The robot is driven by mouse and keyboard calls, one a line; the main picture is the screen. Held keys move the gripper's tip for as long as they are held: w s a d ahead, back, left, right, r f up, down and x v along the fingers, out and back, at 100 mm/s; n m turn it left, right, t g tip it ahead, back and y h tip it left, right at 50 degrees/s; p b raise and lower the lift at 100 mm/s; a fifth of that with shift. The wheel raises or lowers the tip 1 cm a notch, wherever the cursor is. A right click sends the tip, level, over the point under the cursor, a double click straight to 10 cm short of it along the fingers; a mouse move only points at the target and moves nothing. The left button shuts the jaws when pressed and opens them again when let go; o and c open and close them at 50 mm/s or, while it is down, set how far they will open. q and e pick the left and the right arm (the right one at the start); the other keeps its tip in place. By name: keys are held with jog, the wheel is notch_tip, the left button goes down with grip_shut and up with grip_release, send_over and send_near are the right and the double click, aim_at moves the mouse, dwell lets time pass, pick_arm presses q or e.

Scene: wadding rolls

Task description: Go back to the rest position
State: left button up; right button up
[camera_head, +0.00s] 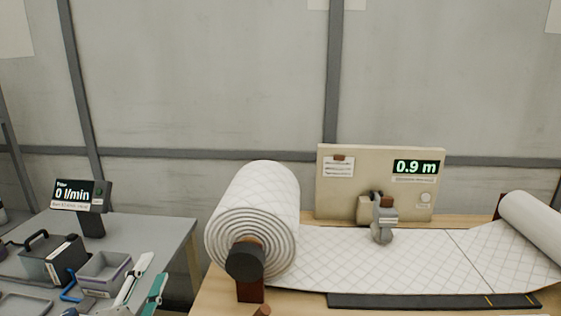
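I cannot clearly make out my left gripper; at most a small part of it shows at the lower left edge, and its fingers cannot be read. My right gripper is not in view. The large quilted white wadding roll (262,205) sits on its dark-ended spindle (245,260) at the left of the wooden table. Its sheet (370,262) lies flat to the right and reaches a second white roll (534,225) at the right edge. A crosswise line (470,262) marks the sheet.
A beige panel (335,200) with a 0.9 m display (416,167) stands behind the sheet, with a grey device (381,220) before it. A grey side table (165,235) at left holds a 0 l/min display (75,195), a dark box (55,258), a grey bin (104,272) and white and teal tools.

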pick_arm(q)
jog(key=s+a+f+n+g+y, duration=0.2)
jog(key=s+a+f+n+g, duration=0.3)
jog(key=s+f, duration=0.6)
jog(key=s+a+f+n+g+y, duration=0.2)
jog(key=s+a+f+g, duration=0.45)
jog(key=f, duration=0.75)
jog(key=d+f+n+t+h, duration=0.1)
jog(key=d+f+h, duration=0.2)
jog(key=d+f, duration=0.3)
jog(key=d+f+n+t+h, duration=0.2)
jog(key=d+f+h, duration=0.2)
jog(key=d+f, duration=0.3)
jog(key=d, duration=0.4)
jog(key=shift+d, duration=0.3)
jog(key=shift+t, duration=0.25)
jog(key=shift+c, duration=0.9)
jog(key=shift+d, duration=0.15)
